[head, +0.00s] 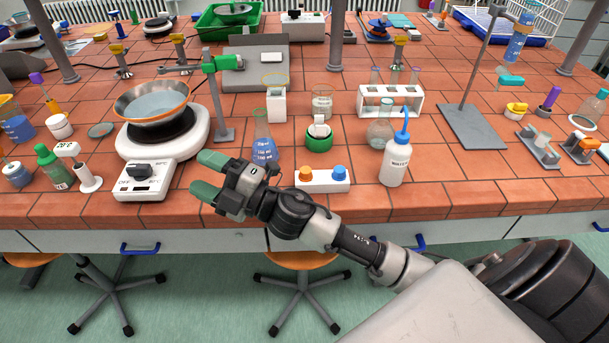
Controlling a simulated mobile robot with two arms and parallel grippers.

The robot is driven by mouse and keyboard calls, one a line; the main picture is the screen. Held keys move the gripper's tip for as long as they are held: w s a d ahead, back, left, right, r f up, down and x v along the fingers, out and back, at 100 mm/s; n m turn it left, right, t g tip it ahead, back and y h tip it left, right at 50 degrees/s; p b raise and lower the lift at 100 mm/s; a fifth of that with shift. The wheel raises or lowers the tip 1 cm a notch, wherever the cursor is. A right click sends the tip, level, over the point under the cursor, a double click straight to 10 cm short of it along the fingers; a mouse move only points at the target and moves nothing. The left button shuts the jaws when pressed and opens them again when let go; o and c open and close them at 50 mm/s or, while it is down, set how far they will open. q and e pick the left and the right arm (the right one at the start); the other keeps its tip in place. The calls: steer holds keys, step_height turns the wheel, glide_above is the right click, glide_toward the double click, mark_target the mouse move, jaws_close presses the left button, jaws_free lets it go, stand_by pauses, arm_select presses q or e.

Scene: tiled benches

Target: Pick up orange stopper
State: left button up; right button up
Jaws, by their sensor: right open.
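The orange stopper (305,174) sits in the left side of a small white block (322,186) near the front edge of the bench. A blue stopper (340,172) sits in the right side of the same block. My right gripper (208,176), with green fingertips, reaches in from the right over the bench's front edge. It is open and empty, with its fingers pointing left. It is to the left of the orange stopper and apart from it. My left gripper is not in view.
A blue-liquid flask (264,150) stands behind the gripper's wrist. A hotplate (140,180) with a pan is left of the gripper. Stools (300,260) stand below.

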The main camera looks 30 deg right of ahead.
steer(key=a+n+g+y, duration=0.3)
steer(key=n+g+y, duration=0.1)
steer(key=n+g, duration=0.7)
steer(key=n+g+h, duration=0.6)
steer(key=h, duration=1.2)
glide_above(306, 170)
steer(key=f, duration=0.6)
steer(key=shift+d+f, duration=0.15)
steer(key=shift+d, duration=0.1)
steer(key=f, duration=0.1)
steer(key=f+p, duration=0.1)
steer(key=f, duration=0.1)
steer(key=f+p, duration=0.1)
steer(key=f, duration=0.1)
steer(key=shift+a, duration=0.25)
steer(key=shift+f, duration=0.25)
steer(key=c, duration=1.1)
steer(key=shift+o, duration=0.2)
steer(key=shift+r, duration=0.1)
